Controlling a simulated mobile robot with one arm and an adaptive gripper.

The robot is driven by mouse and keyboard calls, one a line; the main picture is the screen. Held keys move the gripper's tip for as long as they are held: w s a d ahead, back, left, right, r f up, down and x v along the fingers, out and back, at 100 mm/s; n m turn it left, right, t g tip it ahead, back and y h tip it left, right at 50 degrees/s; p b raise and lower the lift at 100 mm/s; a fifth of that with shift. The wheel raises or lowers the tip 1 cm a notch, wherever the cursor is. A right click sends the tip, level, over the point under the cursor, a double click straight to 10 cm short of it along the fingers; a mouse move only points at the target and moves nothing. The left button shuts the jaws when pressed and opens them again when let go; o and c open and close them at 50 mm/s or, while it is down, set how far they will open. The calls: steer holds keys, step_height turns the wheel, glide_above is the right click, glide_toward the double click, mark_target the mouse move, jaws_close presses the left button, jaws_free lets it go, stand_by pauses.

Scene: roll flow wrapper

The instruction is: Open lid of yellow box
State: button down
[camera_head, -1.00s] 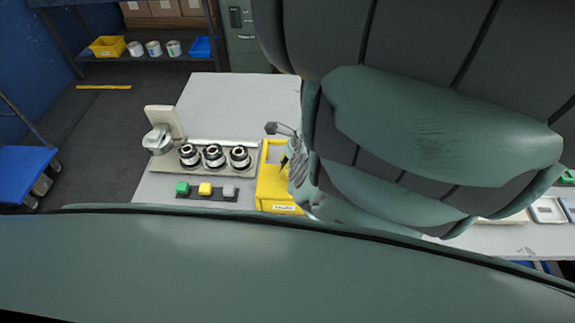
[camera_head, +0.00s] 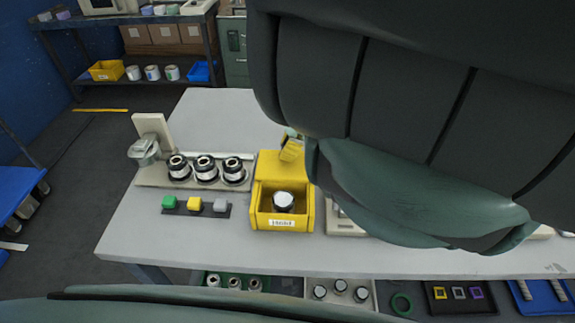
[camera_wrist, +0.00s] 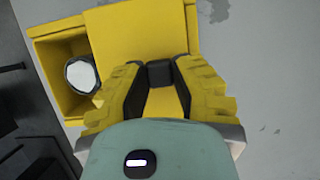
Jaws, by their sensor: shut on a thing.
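The yellow box (camera_head: 262,222) stands on the grey table. Its front compartment is open and holds a white-topped round item (camera_head: 283,201). The box (camera_wrist: 45,47) and the item (camera_wrist: 81,76) also show in the wrist view. The flat yellow lid (camera_head: 280,168) lies behind the opening and also shows in the wrist view (camera_wrist: 140,35). My gripper (camera_wrist: 160,75) has yellow ridged fingers, shut on a small dark part at the lid. In the head view, a yellow finger (camera_head: 291,149) shows behind the box; my arm hides the rest.
Several black-and-silver rolls (camera_head: 205,168) stand on a plate left of the box. A strip of green, yellow and grey buttons (camera_head: 195,205) lies in front of them. The table behind (camera_head: 220,118) is clear. A shelf below holds trays of parts (camera_head: 340,292).

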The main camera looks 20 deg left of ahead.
steer(key=shift+w+a+f, duration=0.1)
steer(key=shift+w, duration=0.15)
steer(key=c, duration=1)
jaws_free()
steer(key=shift+s, duration=0.1)
steer(key=shift+o, duration=1.3)
steer(key=shift+w+r, duration=0.25)
steer(key=shift+r, duration=0.25)
steer(key=v, duration=1.1)
